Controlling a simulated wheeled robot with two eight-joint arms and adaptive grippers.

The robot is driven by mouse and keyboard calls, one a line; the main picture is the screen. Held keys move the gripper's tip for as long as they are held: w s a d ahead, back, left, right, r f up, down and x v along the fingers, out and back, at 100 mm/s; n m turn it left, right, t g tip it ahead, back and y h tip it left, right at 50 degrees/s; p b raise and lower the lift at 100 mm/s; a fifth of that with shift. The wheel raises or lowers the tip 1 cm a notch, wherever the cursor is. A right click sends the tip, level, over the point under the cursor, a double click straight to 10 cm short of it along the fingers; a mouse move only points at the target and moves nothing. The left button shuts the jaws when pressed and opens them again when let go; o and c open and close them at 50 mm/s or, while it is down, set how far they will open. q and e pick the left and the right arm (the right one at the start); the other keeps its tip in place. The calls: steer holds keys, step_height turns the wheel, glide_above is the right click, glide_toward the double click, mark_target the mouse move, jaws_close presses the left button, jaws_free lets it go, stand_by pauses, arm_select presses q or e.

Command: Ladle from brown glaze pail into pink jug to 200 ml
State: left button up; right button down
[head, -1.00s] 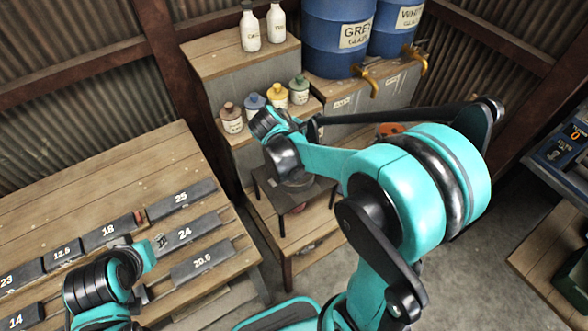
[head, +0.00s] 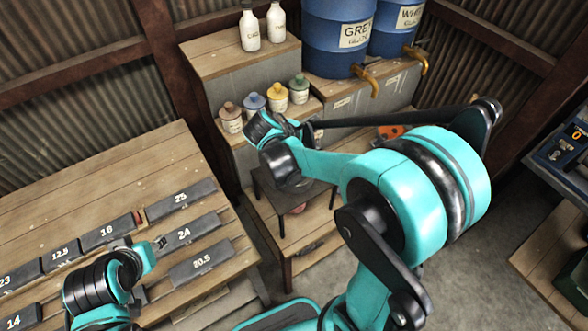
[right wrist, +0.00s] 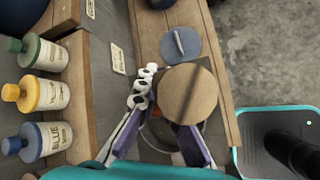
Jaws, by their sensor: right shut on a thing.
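My right gripper (right wrist: 160,132) has its two purple-padded fingers closed in on something whose shape I cannot make out. A round tan face with a dark spot (right wrist: 190,97), perhaps brown glaze in a pail, shows just past the fingertips. It is above a dark small stand (right wrist: 215,75). In the head view my right wrist (head: 280,150) is over this stand (head: 270,200) and hides what is on it. My left gripper (head: 160,243) is over the left bench, near the blocks marked 18 and 24; its jaws are too small to read. I cannot identify the pink jug or the ladle.
A blue-grey disc with a bar handle (right wrist: 180,45) lies on the wooden ledge. Small capped jars (head: 253,104) and two white bottles (head: 262,27) stand on stepped shelves. Blue drums (head: 338,35) with taps are behind. Numbered dark blocks (head: 200,262) cover the left bench.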

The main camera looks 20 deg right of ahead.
stand_by(0.7)
steer(key=shift+a+h+b, duration=0.15)
steer(key=shift+h+b, duration=0.15)
steer(key=shift+b, duration=0.1)
stand_by(0.6)
steer(key=shift+s+a+b, duration=0.1)
steer(key=shift+a+b, duration=0.05)
steer(key=shift+b, duration=0.25)
stand_by(0.6)
steer(key=shift+a+h+b, duration=0.2)
steer(key=shift+h+b, duration=0.2)
steer(key=shift+t, duration=0.3)
steer(key=shift+s+a+h+b, duration=0.15)
steer(key=shift+h+b, duration=0.15)
steer(key=shift+b, duration=0.2)
stand_by(0.4)
